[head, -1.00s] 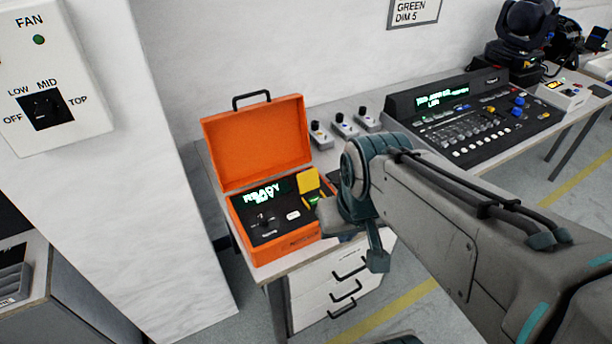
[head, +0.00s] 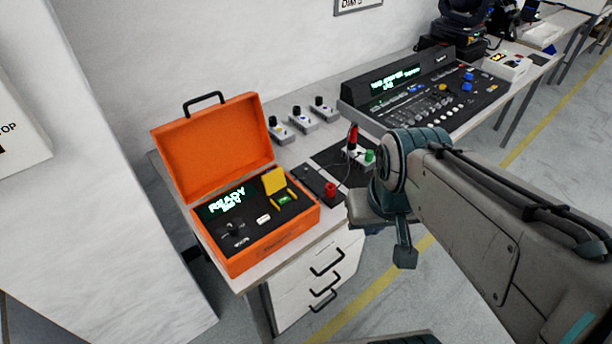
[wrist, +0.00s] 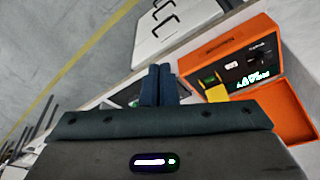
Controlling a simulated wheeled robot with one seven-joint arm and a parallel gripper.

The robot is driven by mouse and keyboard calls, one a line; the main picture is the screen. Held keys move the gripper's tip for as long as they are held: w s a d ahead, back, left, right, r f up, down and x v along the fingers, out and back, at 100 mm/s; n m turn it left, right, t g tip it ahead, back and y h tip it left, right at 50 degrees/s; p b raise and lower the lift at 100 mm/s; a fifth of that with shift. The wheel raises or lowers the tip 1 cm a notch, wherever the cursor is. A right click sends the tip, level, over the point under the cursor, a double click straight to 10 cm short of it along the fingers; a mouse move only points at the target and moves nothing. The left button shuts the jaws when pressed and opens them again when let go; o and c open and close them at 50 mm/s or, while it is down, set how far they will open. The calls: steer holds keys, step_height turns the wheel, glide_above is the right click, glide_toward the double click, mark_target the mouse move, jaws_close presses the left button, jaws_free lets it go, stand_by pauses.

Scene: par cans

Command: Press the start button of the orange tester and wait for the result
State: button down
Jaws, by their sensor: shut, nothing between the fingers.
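The orange tester (head: 284,239) stands on the bench with its lid (head: 213,146) open. Its screen (head: 228,199) is lit green and reads "READY", with a smaller line below. On its dark panel are a knob, a white button (head: 263,218), a raised yellow flap (head: 274,180) and a green part (head: 285,199) by the flap. In the wrist view the tester (wrist: 222,45) is at the right. My gripper (wrist: 159,70) shows there with its fingers together and empty, beside the tester and not touching it. In the head view my wrist is right of the tester.
Right of the tester are a dark plate with a red knob (head: 331,188) and a device with red and green parts (head: 369,156). Several small grey boxes (head: 301,120) stand behind. A lighting console (head: 432,103) is further right. Drawers (head: 318,278) are below the bench.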

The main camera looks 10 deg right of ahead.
steer(key=shift+d, duration=0.15)
steer(key=w+a+f+m+t+y+p, duration=0.15)
steer(key=w+a+m+y, duration=0.25)
steer(key=w+a+m, duration=0.4)
steer(key=w+a+f+m+y+p, duration=0.1)
steer(key=w+a+f+m+y, duration=0.2)
steer(key=w+a, duration=0.5)
steer(key=w+d+f+m+t, duration=0.1)
steer(key=w+f+m+t, duration=0.1)
steer(key=w+f+m, duration=0.2)
steer(key=w+m, duration=0.3)
steer(key=w, duration=0.2)
steer(key=shift+w+d+f, duration=0.2)
steer(key=shift+d+f, duration=0.05)
steer(key=shift+f, duration=0.1)
steer(key=shift+f, duration=0.1)
